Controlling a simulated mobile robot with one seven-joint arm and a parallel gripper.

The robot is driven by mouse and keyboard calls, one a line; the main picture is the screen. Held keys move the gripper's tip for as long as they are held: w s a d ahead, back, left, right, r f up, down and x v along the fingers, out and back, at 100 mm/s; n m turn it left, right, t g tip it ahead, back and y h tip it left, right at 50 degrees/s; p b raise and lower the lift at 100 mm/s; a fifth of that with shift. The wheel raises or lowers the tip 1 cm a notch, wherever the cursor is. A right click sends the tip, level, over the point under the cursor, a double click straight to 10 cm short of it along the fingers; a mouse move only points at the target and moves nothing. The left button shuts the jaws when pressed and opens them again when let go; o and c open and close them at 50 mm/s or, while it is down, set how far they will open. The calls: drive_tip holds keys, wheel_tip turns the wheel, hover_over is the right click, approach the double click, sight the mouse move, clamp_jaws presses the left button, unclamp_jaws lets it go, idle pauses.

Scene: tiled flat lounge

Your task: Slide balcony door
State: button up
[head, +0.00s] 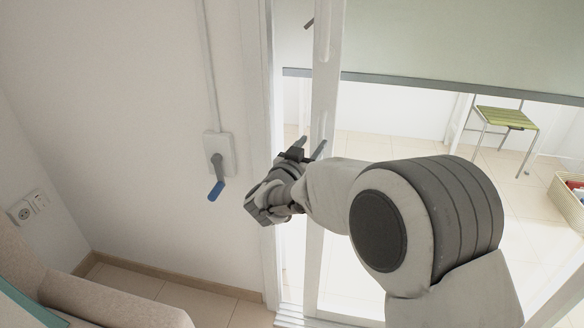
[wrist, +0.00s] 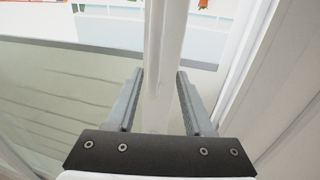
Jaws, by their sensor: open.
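The balcony door is a glass panel with a white upright frame (head: 323,95) in the head view. The frame's edge (wrist: 163,50) also runs down the middle of the wrist view. My gripper (head: 312,150) is at the door frame, at about mid-height in the picture. In the wrist view my gripper's fingers (wrist: 158,98) are open, one on each side of the white upright. A gap shows beside the right finger; I cannot tell whether either finger touches the frame. A small dark handle-like piece (head: 309,23) shows near the top of the door.
A wall-mounted crank with a blue grip (head: 216,190) is left of the door. A beige sofa (head: 105,298) stands at the lower left. Beyond the glass are a green-seated chair (head: 507,117) and a basket (head: 568,200). A grey-edged blind (head: 430,78) hangs partway down.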

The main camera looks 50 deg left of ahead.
drive_tip(key=p+v, duration=0.1)
drive_tip(key=v, duration=1.2)
